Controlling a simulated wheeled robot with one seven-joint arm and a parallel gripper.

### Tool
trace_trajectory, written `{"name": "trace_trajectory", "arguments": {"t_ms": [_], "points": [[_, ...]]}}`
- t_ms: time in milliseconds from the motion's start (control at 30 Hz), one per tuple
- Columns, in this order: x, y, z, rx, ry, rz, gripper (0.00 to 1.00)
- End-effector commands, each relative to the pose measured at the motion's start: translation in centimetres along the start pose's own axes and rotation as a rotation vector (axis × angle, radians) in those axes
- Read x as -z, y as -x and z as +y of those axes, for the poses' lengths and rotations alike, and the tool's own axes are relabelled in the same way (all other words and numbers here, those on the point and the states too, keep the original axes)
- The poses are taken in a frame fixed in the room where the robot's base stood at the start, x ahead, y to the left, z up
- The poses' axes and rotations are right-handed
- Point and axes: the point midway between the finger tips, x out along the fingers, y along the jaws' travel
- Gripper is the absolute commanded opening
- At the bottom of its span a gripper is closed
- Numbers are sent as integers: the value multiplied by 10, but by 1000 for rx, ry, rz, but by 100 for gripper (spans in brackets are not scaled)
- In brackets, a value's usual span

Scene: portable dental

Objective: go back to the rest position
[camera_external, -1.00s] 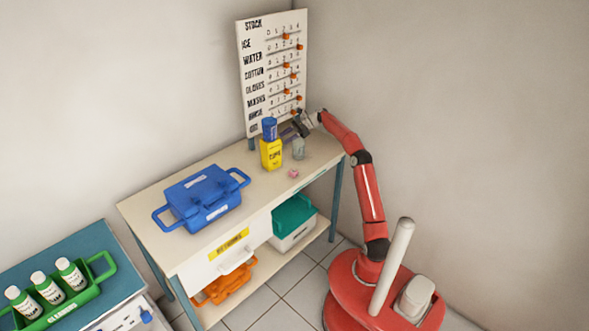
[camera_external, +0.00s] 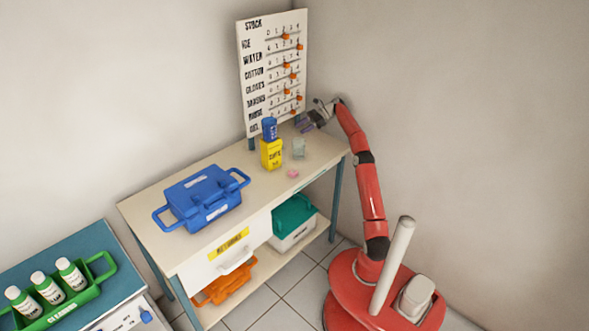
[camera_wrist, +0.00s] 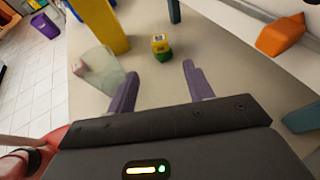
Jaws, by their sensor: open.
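My red arm reaches up from its round base at the right of the external view. My gripper (camera_external: 304,123) is above the far right part of the white table, close to the stock board. In the wrist view its two purple fingers (camera_wrist: 158,88) are apart with nothing between them. A small yellow and green object (camera_wrist: 160,46) lies beyond the fingertips. A clear cup (camera_wrist: 103,72) stands left of the fingers, not touching them as far as I can tell. The same cup (camera_external: 299,148) stands on the table in the external view.
The stock board (camera_external: 272,75) with orange sliders stands at the table's back. A yellow container (camera_external: 271,154) with a blue cup (camera_external: 269,129) on top stands left of the clear cup. A pink piece (camera_external: 293,173) lies in front. A blue case (camera_external: 203,196) sits farther left.

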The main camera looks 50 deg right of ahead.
Motion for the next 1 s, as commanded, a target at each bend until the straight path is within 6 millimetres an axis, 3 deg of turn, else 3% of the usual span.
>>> {"name": "trace_trajectory", "arguments": {"t_ms": [167,333,533,767,867,1000], "points": [[-3,0,3,7,0,4,52],[-24,-3,28,62,-9,37,52],[-51,-12,84,204,-47,95,52],[-57,-26,146,368,-73,154,52],[-54,-44,173,392,21,247,52],[-34,-75,217,325,320,473,52]]}}
